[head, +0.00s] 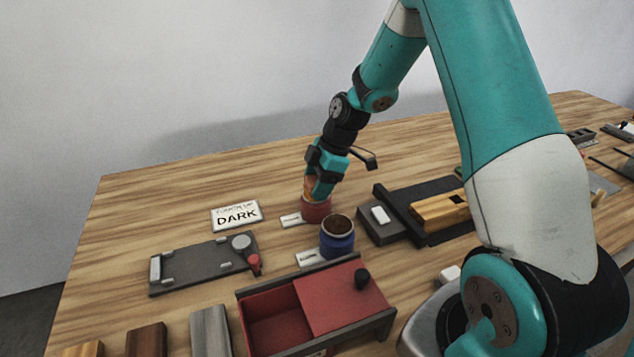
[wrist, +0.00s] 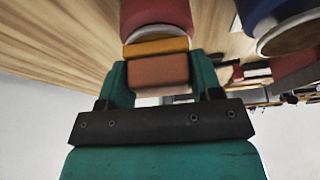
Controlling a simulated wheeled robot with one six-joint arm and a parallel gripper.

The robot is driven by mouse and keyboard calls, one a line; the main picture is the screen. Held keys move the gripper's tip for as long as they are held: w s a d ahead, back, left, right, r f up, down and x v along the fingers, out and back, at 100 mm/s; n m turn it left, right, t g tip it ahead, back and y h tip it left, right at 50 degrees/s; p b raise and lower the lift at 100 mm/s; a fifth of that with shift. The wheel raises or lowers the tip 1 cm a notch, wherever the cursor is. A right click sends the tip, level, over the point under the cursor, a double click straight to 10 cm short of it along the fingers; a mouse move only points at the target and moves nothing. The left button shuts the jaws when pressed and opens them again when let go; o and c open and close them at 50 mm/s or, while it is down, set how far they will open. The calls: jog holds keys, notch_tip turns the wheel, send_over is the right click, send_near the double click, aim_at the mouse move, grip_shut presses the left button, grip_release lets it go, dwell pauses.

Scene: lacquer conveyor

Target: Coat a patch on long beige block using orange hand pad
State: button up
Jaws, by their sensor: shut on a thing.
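My gripper (head: 318,188) is shut on the orange hand pad (head: 308,184), at the mouth of a red can (head: 317,211). In the wrist view the pad (wrist: 158,72) sits between the teal fingers, its yellow-orange edge towards the red can (wrist: 155,14). I cannot tell whether the pad dips into the can or only touches its rim. The long beige block (head: 436,213) lies in a black fixture (head: 410,226) to the right, with a small dark spot on top near its far end. My gripper is well apart from the block.
An open blue can (head: 338,238) with brown contents stands close in front of the red one. A red sliding-lid box (head: 290,312), a grey clamp plate (head: 203,265) and a DARK sign (head: 237,215) are nearby. The table's back left is clear.

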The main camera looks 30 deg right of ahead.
dwell(0.3)
jog(key=shift+r+p, duration=2.4)
jog(key=shift+r, duration=1.1)
